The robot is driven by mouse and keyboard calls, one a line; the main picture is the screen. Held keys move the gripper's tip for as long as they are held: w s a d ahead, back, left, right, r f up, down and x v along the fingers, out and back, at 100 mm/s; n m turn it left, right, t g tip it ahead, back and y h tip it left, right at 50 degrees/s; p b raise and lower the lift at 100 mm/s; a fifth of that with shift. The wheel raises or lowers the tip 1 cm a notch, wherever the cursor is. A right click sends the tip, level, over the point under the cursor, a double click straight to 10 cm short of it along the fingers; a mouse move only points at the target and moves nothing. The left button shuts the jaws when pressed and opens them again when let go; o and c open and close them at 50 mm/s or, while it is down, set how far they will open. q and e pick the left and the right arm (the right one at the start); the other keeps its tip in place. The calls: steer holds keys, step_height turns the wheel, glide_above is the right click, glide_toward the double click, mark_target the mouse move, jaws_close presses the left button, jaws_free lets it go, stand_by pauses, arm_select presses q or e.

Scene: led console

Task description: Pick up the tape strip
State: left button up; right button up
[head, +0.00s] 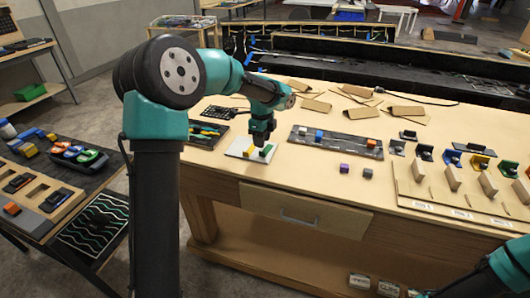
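My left gripper (262,138) points down over a small white pad (236,149) near the front left of the wooden workbench. A yellow strip (266,150) and a small orange piece (248,152) lie on the pad, just below the fingers. I cannot tell whether the yellow strip is the tape strip. Small blue tape-like pieces (249,58) also show on the dark console behind. The gap between the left fingers is too small to make out. My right arm shows at the lower right, with its gripper out of view.
A dark grey board (335,142) with small coloured blocks lies right of the pad. A purple cube (344,168) and a grey cube (367,172) sit in front of it. Brown cardboard pieces (315,105) lie behind. A wooden rack (455,185) with coloured clips stands right.

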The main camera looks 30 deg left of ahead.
mark_target(267, 148)
arm_select(q)
steer(key=shift+s+a+f, duration=0.1)
steer(key=shift+f, duration=1.2)
steer(key=shift+s+a+f, duration=0.1)
steer(key=shift+f, duration=1.2)
jaws_close()
